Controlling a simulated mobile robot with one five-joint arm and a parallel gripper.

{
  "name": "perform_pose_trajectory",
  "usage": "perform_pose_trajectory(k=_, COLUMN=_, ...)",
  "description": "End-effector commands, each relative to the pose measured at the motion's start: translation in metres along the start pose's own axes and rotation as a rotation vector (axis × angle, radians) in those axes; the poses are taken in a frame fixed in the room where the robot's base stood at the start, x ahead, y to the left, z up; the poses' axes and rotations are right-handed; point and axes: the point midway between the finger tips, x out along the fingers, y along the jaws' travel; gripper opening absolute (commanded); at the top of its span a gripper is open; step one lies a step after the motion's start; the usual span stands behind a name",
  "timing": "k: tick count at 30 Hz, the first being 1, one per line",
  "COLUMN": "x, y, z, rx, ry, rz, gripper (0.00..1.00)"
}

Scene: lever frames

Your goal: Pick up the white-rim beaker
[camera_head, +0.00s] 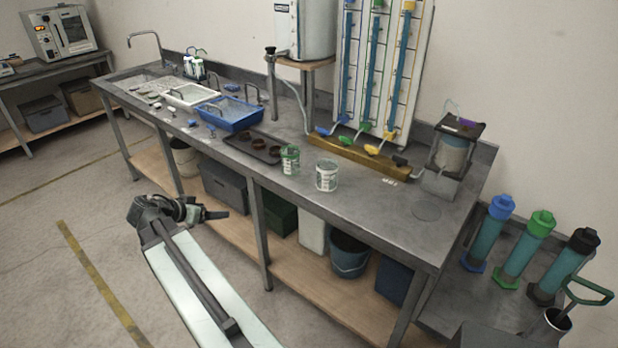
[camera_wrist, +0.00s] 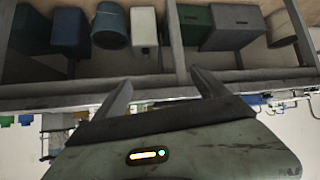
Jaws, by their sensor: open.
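The white-rim beaker (camera_head: 326,178) stands upright on the grey bench top near its front edge, in the head view. A green-rim beaker (camera_head: 290,161) stands just left of it, with a small gap. My gripper (camera_head: 218,213) is in front of the bench, apart from both beakers and to their left in the head view. In the wrist view my gripper (camera_wrist: 163,90) shows two spread fingers with nothing between them. That view looks toward the bench's lower shelf; I cannot make out the white-rim beaker there.
A dark tray (camera_head: 238,143) with brown pieces and a blue basin (camera_head: 230,116) lie left of the beakers. A wooden block (camera_head: 362,158) with coloured levers stands behind. A caged vessel (camera_head: 452,150) stands to the right. The bench top right of the white-rim beaker is mostly clear.

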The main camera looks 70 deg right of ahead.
Motion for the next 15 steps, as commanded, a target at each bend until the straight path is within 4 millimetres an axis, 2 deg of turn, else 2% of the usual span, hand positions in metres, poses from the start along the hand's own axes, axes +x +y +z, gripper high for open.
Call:
perform_pose_trajectory(k=1, x=0.035, y=0.035, z=-0.046, rx=0.095, ry=0.067, rz=0.077, gripper=0.84)
perform_pose_trajectory(k=2, x=0.053, y=0.059, z=-0.071, rx=0.143, ry=0.108, rz=0.121, gripper=0.84)
perform_pose_trajectory(k=3, x=0.074, y=0.090, z=-0.098, rx=0.196, ry=0.152, rz=0.176, gripper=0.84)
perform_pose_trajectory(k=6, x=0.115, y=0.166, z=-0.146, rx=0.284, ry=0.223, rz=0.299, gripper=0.84)
perform_pose_trajectory(k=9, x=0.139, y=0.223, z=-0.169, rx=0.329, ry=0.247, rz=0.386, gripper=0.84)
perform_pose_trajectory(k=10, x=0.143, y=0.234, z=-0.172, rx=0.336, ry=0.249, rz=0.402, gripper=0.84)
perform_pose_trajectory(k=12, x=0.149, y=0.251, z=-0.176, rx=0.349, ry=0.249, rz=0.427, gripper=0.84)
perform_pose_trajectory(k=15, x=0.152, y=0.261, z=-0.178, rx=0.355, ry=0.248, rz=0.441, gripper=0.84)
